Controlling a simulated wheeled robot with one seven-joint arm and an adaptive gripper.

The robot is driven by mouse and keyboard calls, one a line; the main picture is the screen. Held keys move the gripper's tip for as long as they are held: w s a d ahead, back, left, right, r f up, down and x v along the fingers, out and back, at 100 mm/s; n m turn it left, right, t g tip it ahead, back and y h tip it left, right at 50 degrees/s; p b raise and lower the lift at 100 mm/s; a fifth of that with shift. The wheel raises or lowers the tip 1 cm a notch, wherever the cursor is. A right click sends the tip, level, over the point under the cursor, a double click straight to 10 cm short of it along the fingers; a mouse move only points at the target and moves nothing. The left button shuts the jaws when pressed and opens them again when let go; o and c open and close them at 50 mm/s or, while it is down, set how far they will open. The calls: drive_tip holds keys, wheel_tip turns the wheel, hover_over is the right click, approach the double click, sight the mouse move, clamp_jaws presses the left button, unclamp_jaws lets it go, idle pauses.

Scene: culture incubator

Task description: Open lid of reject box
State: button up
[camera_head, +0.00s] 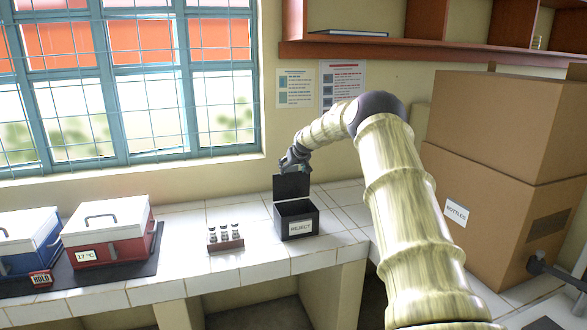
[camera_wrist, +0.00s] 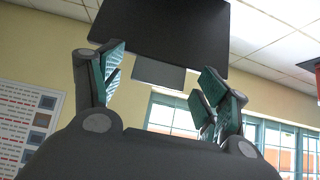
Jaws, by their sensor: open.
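The reject box (camera_head: 300,225) is a small dark box with a white label reading REJECT, on the white tiled counter. Its lid (camera_head: 291,187) stands raised, about upright at the back, and the box's dark inside shows. My gripper (camera_head: 300,166) is behind and just above the lid; its fingertips are partly hidden there. A dark panel, which looks like the lid (camera_wrist: 165,35), is beyond the fingertips. I cannot tell whether they touch.
A small rack with several vials (camera_head: 225,238) stands left of the box. Farther left are a red box (camera_head: 108,240) labelled 17 °C and a blue box (camera_head: 25,245) on a dark mat. Large cardboard boxes (camera_head: 490,175) stand at the right. A wall shelf (camera_head: 400,52) is above.

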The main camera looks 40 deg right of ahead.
drive_tip(key=v, duration=1.2)
idle(0.3)
idle(0.5)
drive_tip(key=w+a+f+n+y, duration=0.1)
drive_tip(key=a+f, duration=1)
drive_tip(key=f, duration=0.2)
drive_tip(key=s+a+f+n+g+y, duration=0.1)
drive_tip(key=s+a+f, duration=0.3)
drive_tip(key=a+f, duration=0.45)
drive_tip(key=s+a+f+g, duration=0.1)
drive_tip(key=s+a+f, duration=0.3)
drive_tip(key=a+f, duration=0.45)
drive_tip(key=s+a+f+n+g+y, duration=0.1)
drive_tip(key=s+a+f, duration=0.4)
drive_tip(key=a+f, duration=0.4)
drive_tip(key=s+a+f+g, duration=0.1)
drive_tip(key=s+a+f, duration=0.55)
drive_tip(key=s, duration=0.45)
drive_tip(key=s+a+f+g, duration=0.2)
drive_tip(key=s+a+f, duration=0.45)
drive_tip(key=s, duration=0.35)
drive_tip(key=s+a+f+g, duration=0.1)
drive_tip(key=s+a, duration=0.3)
drive_tip(key=s, duration=0.7)
drive_tip(key=s+a+n+g, duration=0.1)
drive_tip(key=s+a, duration=0.2)
drive_tip(key=s, duration=0.8)
drive_tip(key=shift+s+a+f+n+y, duration=0.3)
drive_tip(key=shift+a+f+y, duration=0.1)
